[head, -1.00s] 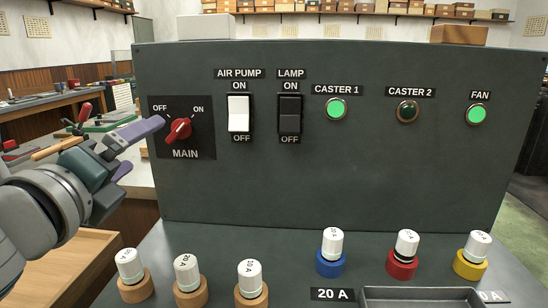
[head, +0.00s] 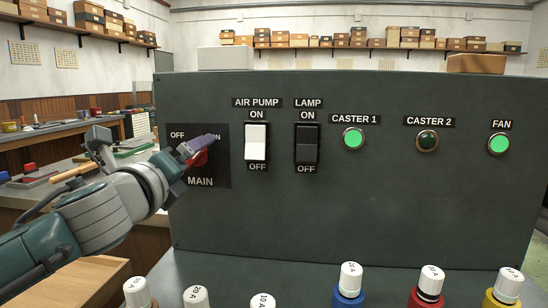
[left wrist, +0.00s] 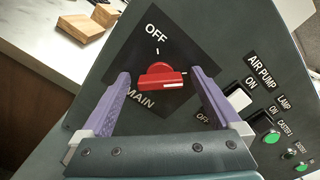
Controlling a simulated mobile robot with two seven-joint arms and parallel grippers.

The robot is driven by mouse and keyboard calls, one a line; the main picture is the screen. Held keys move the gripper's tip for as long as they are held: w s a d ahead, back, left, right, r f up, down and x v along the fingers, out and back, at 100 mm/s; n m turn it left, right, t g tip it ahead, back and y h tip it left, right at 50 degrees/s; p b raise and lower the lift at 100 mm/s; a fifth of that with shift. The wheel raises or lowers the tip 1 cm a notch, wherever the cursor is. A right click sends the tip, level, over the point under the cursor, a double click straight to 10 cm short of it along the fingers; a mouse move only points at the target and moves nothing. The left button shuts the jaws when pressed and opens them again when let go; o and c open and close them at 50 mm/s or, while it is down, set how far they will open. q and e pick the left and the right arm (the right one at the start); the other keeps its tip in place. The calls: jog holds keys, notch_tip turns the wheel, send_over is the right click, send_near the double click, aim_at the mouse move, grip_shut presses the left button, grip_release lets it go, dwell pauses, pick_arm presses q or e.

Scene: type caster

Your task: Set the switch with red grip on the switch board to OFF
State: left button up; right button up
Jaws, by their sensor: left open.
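The switch with red grip (head: 201,159) sits on the black MAIN plate (head: 212,178) at the left of the dark switch board. In the head view my left gripper (head: 198,148) covers most of it and the ON label. In the left wrist view the red grip (left wrist: 160,77) lies between the two purple fingers of my left gripper (left wrist: 159,78), which are open, one on each side with gaps. Its white line is on the right, away from the OFF label (left wrist: 156,33), on the ON side. My right gripper is not in view.
Right of the plate are the AIR PUMP rocker (head: 256,142), the LAMP rocker (head: 306,143) and round buttons, CASTER 1 (head: 354,139) and FAN (head: 498,143) lit green, CASTER 2 (head: 428,141) dark. Several white-capped fuses stand along the front. A workbench (head: 60,150) stands behind at left.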

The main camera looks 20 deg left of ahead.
pick_arm(q)
jog(key=c, duration=1.4)
jog(key=shift+o, duration=0.2)
jog(key=shift+n, duration=0.5)
jog(key=n, duration=0.3)
jog(key=shift+a+f+n, duration=0.1)
jog(key=shift+n, duration=0.3)
jog(key=n, duration=0.4)
jog(key=shift+n, duration=0.3)
jog(key=n, duration=0.4)
jog(key=shift+f, duration=0.15)
jog(key=shift+f+n+p, duration=0.1)
jog(key=shift+n+p, duration=0.3)
jog(key=shift+n, duration=1.9)
